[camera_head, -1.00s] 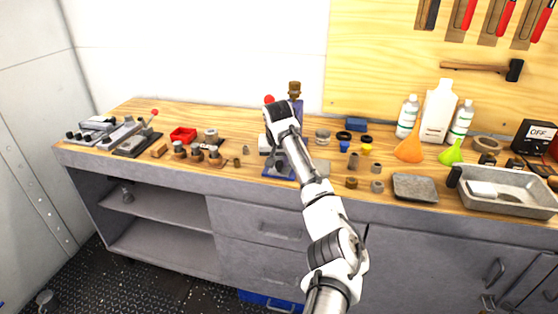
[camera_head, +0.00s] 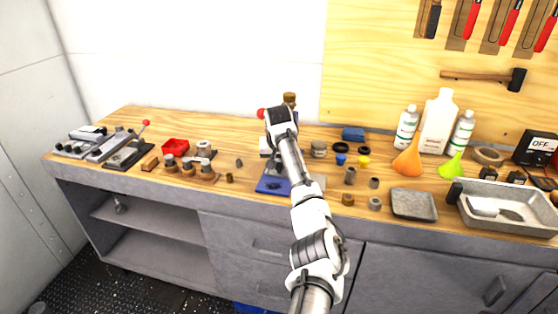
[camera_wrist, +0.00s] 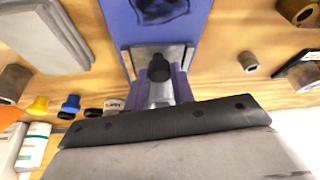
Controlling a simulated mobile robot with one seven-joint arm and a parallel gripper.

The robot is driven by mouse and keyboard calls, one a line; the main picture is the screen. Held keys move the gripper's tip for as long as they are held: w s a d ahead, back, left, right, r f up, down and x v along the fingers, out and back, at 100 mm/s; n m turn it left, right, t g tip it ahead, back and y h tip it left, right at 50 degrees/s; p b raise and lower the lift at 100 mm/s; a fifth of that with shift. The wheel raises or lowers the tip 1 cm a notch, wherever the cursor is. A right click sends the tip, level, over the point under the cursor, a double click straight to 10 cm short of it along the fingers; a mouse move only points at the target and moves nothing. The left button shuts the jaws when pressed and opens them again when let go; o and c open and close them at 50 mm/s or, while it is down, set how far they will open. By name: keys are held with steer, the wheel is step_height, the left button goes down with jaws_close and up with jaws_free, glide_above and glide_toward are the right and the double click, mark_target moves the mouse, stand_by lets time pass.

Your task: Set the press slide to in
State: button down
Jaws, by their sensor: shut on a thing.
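The press stands near the middle of the bench in the head view, with a blue base (camera_head: 272,186) and a brown top (camera_head: 289,98). A red ball (camera_head: 262,113) shows at its left. My arm covers much of the press and hides my gripper there. In the wrist view the blue base (camera_wrist: 172,28) runs up the picture, with a pale metal plate and a dark round knob (camera_wrist: 159,68), apparently on the press slide. My gripper (camera_wrist: 159,84) is shut at this part. Its exact contact and the slide's position are hard to tell.
Several small bushings and caps lie right of the press, with a grey tray (camera_head: 414,204) and an orange funnel (camera_head: 407,160) beyond. A wooden block with cylinders (camera_head: 192,173) and a red bin (camera_head: 175,146) stand to the left. A wall is behind.

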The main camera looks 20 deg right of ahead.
steer(key=shift+w+d+r, duration=0.1)
steer(key=shift+w+r, duration=0.05)
steer(key=shift+r, duration=0.1)
steer(key=c, duration=1.5)
jaws_free()
steer(key=o, duration=0.3)
steer(key=shift+d+f, duration=0.1)
steer(key=shift+f, duration=0.1)
steer(key=shift+o, duration=0.2)
steer(key=b+v, duration=0.3)
steer(key=v, duration=1.1)
